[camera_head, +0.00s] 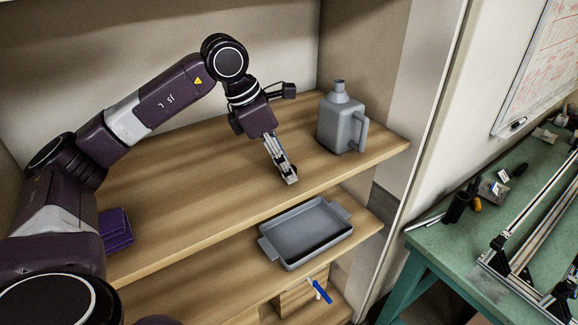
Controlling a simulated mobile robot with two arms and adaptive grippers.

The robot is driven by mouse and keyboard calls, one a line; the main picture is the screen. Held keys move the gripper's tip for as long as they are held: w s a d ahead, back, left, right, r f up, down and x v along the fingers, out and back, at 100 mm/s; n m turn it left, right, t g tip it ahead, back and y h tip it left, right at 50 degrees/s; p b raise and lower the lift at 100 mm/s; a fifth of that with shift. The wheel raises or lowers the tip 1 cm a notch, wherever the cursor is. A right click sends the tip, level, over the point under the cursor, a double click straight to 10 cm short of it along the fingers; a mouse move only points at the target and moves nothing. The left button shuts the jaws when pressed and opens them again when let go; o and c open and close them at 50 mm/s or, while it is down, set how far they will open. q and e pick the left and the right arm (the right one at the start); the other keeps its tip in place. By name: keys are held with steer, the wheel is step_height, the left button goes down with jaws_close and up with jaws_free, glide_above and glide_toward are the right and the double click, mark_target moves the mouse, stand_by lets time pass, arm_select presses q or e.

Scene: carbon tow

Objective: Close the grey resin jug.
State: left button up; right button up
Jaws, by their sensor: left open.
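The grey resin jug (341,124) stands upright on the upper wooden shelf, near its right end. Its handle (361,132) faces right, and its narrow neck (339,91) points up. Whether a cap sits on the neck is too small to tell. My left gripper (291,181) is open and empty, pointing down over the front part of the shelf, to the left of the jug and apart from it. My right gripper is not in view.
A grey tray (291,262) with two end handles sits on the lower shelf. A purple block (116,230) lies at the upper shelf's left. A blue-handled tool (321,291) shows below. A green workbench (449,249) stands at right. The upper shelf's middle is clear.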

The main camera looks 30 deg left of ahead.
mark_target(296, 170)
arm_select(q)
steer(key=shift+w+d+f, duration=0.1)
steer(key=shift+f, duration=0.05)
steer(key=shift+c, duration=0.5)
steer(key=c, duration=0.7)
steer(key=shift+o, duration=0.2)
steer(key=shift+r, duration=0.25)
steer(key=shift+r+b, duration=0.5)
steer(key=shift+r, duration=0.25)
steer(key=shift+s+d+r+b, duration=0.2)
steer(key=shift+d+r+b, duration=0.3)
steer(key=shift+r, duration=0.1)
steer(key=s+d+b, duration=0.2)
steer(key=s+d, duration=0.1)
steer(key=d, duration=0.4)
steer(key=s+d+b, duration=0.2)
steer(key=s+d, duration=0.1)
steer(key=d, duration=0.5)
steer(key=shift+s+d+r, duration=0.15)
steer(key=shift+s+d, duration=0.15)
